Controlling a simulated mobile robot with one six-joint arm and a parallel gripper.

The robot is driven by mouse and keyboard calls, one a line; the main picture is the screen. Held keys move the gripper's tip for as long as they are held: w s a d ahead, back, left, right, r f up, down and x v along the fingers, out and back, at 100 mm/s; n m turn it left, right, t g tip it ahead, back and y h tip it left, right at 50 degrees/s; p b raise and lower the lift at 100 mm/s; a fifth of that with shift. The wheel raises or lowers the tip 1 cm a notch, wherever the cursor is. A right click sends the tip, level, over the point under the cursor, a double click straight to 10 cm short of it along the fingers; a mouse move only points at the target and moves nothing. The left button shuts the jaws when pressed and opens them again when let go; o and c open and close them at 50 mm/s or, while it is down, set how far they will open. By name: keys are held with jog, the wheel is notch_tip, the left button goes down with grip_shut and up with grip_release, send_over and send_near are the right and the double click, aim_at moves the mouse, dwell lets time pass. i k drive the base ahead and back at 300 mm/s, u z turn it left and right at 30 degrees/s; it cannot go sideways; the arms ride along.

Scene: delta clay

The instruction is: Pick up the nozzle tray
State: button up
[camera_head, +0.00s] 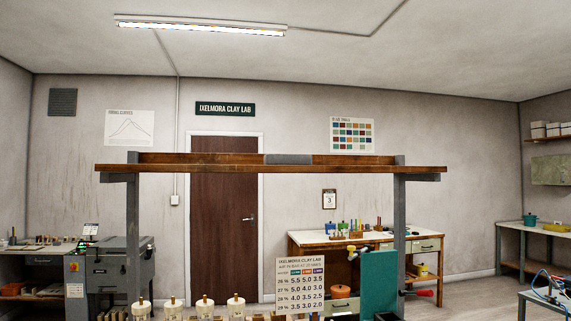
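I cannot make out a nozzle tray for certain. A flat grey piece (289,159) shows at the middle of the high wooden shelf (220,168); I cannot tell whether it is a tray or part of the shelf. A small wooden holder with upright coloured pieces (346,235) stands on the back workbench, too small to identify. My gripper is not in view.
The shelf's grey posts (132,245) rise in front of me. Several white lidded jars (204,309), a number sign (301,285) and a green panel (376,282) stand below it. A white-topped workbench (375,242) is behind; a grey machine (120,268) stands left.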

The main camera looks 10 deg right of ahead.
aim_at(299, 159)
jog(key=z, duration=0.15)
jog(key=k, duration=0.15)
jog(key=u, duration=1.8)
jog(key=i, duration=1)
